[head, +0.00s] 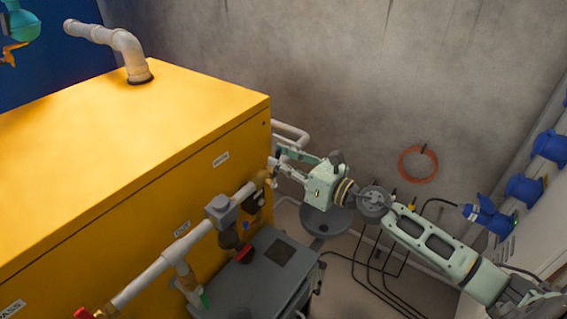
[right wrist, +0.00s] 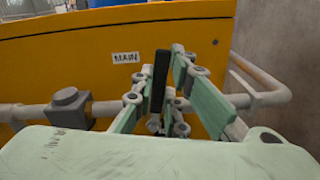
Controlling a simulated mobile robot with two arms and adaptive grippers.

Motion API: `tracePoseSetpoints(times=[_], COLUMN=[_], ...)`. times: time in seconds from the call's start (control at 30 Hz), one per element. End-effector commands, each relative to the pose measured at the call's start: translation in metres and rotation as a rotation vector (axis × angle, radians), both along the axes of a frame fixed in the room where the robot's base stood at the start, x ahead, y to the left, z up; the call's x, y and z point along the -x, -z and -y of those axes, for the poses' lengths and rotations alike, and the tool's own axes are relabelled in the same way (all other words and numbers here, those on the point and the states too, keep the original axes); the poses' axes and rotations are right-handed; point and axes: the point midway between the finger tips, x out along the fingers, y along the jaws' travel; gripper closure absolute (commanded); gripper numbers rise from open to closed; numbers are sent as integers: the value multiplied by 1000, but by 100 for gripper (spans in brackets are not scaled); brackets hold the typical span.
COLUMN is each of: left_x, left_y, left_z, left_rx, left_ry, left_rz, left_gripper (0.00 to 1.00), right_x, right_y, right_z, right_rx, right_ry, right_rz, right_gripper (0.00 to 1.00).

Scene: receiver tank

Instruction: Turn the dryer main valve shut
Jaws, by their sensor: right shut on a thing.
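The yellow dryer cabinet (head: 160,170) fills the left of the head view. In the right wrist view a label reading MAIN (right wrist: 126,58) is on its yellow face. A black valve handle (right wrist: 159,82) stands upright in that picture, to the right of the label. My right gripper (right wrist: 157,95) is shut on this handle, with a finger on each side. In the head view my right gripper (head: 277,167) is at the cabinet's right end, by the grey pipe; the handle is mostly hidden there. The valve body is largely hidden. My left gripper is not in view.
A grey pipe (head: 153,272) with a square fitting runs along the cabinet front. A red handle (head: 243,253) and a green handle (head: 205,299) are on lower branches. A dark grey unit (head: 240,285) stands below. An orange hose coil (head: 418,164) hangs on the wall.

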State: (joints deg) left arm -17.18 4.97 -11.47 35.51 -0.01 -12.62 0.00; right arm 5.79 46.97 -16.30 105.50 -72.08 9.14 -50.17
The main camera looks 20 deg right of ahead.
Motion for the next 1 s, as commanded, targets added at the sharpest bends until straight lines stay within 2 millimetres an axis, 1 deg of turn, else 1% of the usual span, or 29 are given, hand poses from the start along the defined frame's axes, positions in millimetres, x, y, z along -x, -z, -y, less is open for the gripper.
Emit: tracePoseSetpoints(times=[0.13, 0.4, 0.93, 0.97, 1.0], left_x=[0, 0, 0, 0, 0], left_y=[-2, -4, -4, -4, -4], left_z=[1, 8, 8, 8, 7], left_rx=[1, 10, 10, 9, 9], left_ry=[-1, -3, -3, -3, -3], left_rz=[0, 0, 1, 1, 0], left_gripper=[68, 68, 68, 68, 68], right_x=[4, 7, 8, 8, 8], right_y=[0, 0, 1, 1, 1], right_z=[-6, -11, -13, -13, -13], right_rx=[79, 157, 182, 182, 182], right_ry=[-3, -2, -4, -4, -4], right_rz=[42, 89, 102, 102, 102], right_gripper=[100, 100, 100, 87, 83])
